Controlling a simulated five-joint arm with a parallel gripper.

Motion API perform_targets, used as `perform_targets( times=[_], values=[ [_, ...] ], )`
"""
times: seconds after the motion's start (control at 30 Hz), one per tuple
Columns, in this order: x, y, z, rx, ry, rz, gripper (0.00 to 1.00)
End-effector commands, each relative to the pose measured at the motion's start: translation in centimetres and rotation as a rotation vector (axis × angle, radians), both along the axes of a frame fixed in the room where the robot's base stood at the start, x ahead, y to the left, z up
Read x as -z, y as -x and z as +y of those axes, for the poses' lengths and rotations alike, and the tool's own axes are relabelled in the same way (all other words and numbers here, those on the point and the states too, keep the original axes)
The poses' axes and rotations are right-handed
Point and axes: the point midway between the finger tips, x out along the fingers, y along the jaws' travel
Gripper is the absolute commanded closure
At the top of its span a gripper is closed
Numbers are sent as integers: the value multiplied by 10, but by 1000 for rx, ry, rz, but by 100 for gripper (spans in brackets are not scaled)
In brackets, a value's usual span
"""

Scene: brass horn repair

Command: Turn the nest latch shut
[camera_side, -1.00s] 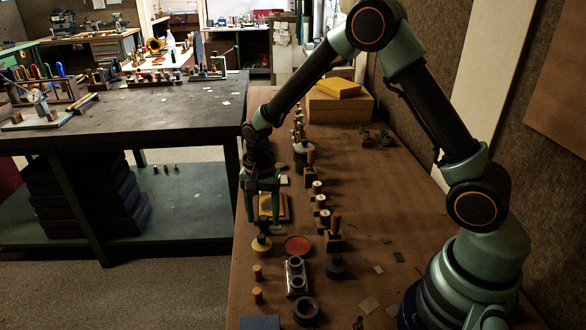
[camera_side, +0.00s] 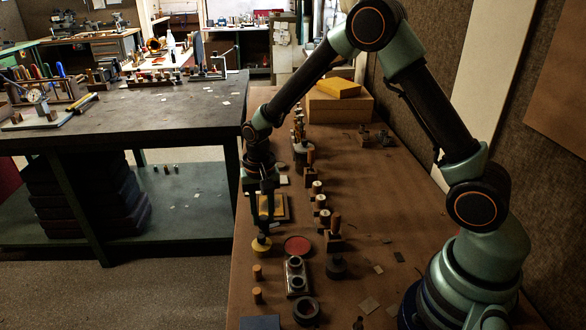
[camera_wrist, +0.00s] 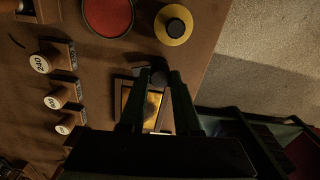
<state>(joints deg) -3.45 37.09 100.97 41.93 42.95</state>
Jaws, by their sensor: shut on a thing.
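The nest (camera_wrist: 119,100) is a small dark-framed tray with a yellow-gold piece (camera_wrist: 151,108) inside. In the side view the nest (camera_side: 287,208) lies on the brown bench, partly hidden behind my gripper (camera_side: 264,218). In the wrist view my gripper (camera_wrist: 157,77) is shut on a dark rounded piece (camera_wrist: 158,72), which looks like the latch, at the nest's edge. The fingers hide most of the latch and part of the nest, so I cannot tell how far the latch is turned.
A yellow disc with a black knob (camera_wrist: 174,25) and a red round pad (camera_wrist: 107,12) lie close by. Several numbered wooden-handled stamps (camera_wrist: 52,103) stand in a row along one side. The bench edge (camera_wrist: 205,80) is near, with floor beyond.

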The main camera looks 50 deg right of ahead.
Motion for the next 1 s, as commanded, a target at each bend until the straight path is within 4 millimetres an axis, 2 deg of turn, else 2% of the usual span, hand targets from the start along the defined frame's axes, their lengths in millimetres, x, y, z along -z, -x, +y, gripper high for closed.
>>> perform_targets(
  times=[1.0],
  values=[
    [-1, 0, 0, -949, -1, 1, 100]
  ],
)
